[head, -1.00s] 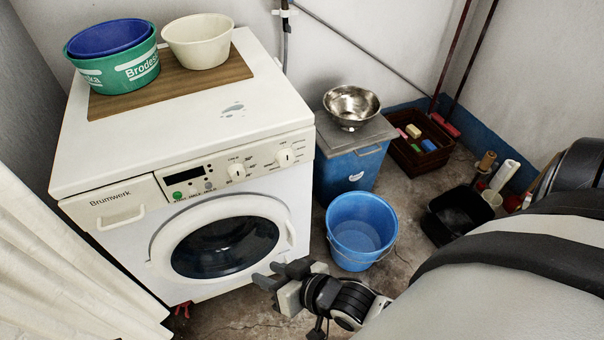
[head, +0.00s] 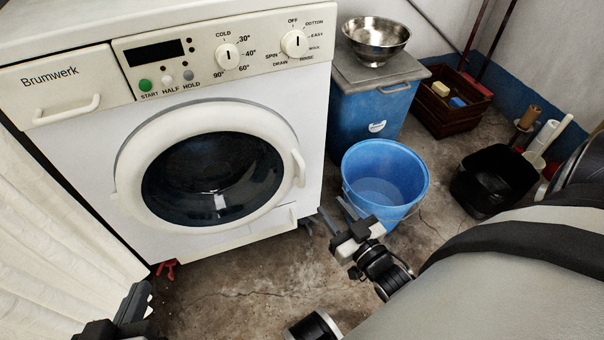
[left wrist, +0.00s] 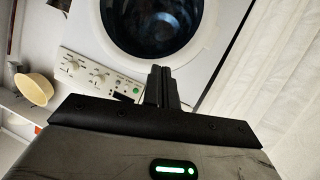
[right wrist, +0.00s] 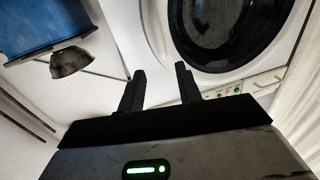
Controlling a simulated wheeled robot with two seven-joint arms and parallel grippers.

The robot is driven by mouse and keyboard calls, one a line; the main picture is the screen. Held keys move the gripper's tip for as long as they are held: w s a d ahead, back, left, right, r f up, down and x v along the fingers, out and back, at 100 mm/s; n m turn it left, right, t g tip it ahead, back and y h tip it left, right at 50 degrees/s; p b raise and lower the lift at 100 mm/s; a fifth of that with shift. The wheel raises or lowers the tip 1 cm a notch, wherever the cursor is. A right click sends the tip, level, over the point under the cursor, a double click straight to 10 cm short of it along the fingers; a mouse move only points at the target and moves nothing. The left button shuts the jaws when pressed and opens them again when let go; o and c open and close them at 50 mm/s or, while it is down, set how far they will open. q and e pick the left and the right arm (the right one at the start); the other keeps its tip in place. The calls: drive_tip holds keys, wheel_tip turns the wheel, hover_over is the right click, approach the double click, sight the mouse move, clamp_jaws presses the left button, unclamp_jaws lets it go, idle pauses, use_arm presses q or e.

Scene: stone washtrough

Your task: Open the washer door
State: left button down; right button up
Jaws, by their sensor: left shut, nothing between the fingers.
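The white washer (head: 75,185) has a round door (head: 137,142) with a white ring and dark glass. The door is closed. Its white handle (head: 299,168) is on the ring's right side. The door also shows upside down in the left wrist view (left wrist: 207,30) and the right wrist view (right wrist: 160,30). My right gripper (head: 332,218) is open and empty, below and right of the handle, apart from it in the head view. Its spread fingers show in the right wrist view (right wrist: 160,78). My left gripper (head: 140,298) is shut and empty at the lower left, below the door.
A blue bucket (head: 350,180) stands on the floor right of the washer, close behind my right gripper. A blue bin (head: 365,115) with a steel bowl (head: 375,38), a dark crate (head: 440,112) and a black tub (head: 492,182) are further right. A pale curtain (head: 50,240) hangs at left.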

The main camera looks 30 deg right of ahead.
sight(304, 174)
drive_tip(key=w+b, duration=0.1)
drive_tip(key=w, duration=0.3)
drive_tip(key=w+b, duration=0.1)
drive_tip(key=w, duration=0.4)
drive_tip(key=w+b, duration=0.1)
drive_tip(key=w, duration=0.3)
drive_tip(key=shift+w+d, duration=0.25)
drive_tip(key=shift+w, duration=0.05)
use_arm(q)
drive_tip(key=shift+w+d+r+n+t+h, duration=0.1)
drive_tip(key=shift+d+r+n+t+h, duration=0.35)
drive_tip(key=shift+r+h, duration=0.3)
